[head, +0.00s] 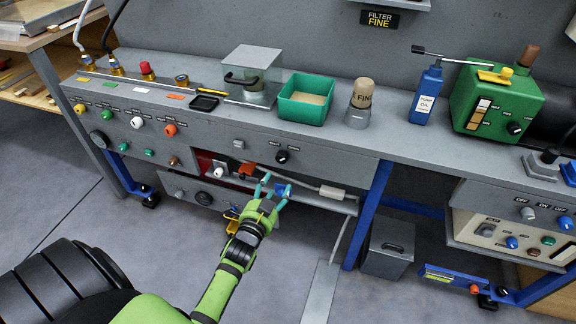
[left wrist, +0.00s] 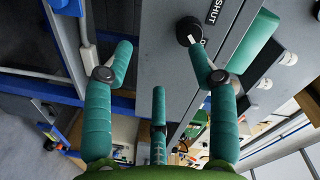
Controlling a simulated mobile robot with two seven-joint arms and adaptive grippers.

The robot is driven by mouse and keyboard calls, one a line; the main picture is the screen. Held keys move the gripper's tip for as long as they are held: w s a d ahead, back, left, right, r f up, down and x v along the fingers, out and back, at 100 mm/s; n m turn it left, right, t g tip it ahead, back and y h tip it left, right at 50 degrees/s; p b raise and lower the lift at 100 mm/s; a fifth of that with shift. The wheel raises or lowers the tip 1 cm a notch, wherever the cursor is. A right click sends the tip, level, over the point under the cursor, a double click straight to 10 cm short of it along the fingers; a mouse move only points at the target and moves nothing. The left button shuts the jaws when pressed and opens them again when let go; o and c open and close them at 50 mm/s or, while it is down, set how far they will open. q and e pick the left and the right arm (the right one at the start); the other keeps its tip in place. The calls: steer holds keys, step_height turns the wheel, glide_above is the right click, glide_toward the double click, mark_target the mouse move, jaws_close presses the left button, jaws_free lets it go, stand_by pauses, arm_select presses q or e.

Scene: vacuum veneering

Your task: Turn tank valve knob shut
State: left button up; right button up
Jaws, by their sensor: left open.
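In the left wrist view a round black knob (left wrist: 189,31) with a white pointer sits on a grey panel face, beside a black label (left wrist: 215,12) reading SHUT. In the head view a black knob (head: 281,157) with small labels above it is on the bench front; it looks like the same one. My left gripper (head: 272,187) is just below that knob in the head view. Its teal fingers also show in the left wrist view (left wrist: 160,62), spread open with nothing between them. The knob lies beyond the right fingertip, apparently apart from it. My right gripper is not in view.
A ledge with a white connector (head: 332,192) and hose runs beneath. A blue bench leg (head: 370,212) and a grey bin (head: 388,248) stand to the right. A green bin (head: 304,110) stands on the benchtop.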

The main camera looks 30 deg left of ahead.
mark_target(281, 160)
arm_select(q)
steer(key=shift+m+t, duration=0.3)
steer(key=shift+t, duration=0.2)
steer(key=w+r, duration=0.1)
steer(key=w, duration=0.1)
steer(key=w+a+r, duration=0.1)
steer(key=w, duration=0.2)
steer(key=w+a+r+b, duration=0.1)
steer(key=w, duration=0.1)
steer(key=shift+w+a, duration=0.25)
steer(key=shift+w, duration=0.15)
steer(key=shift+r, duration=0.1)
steer(key=c, duration=1.1)
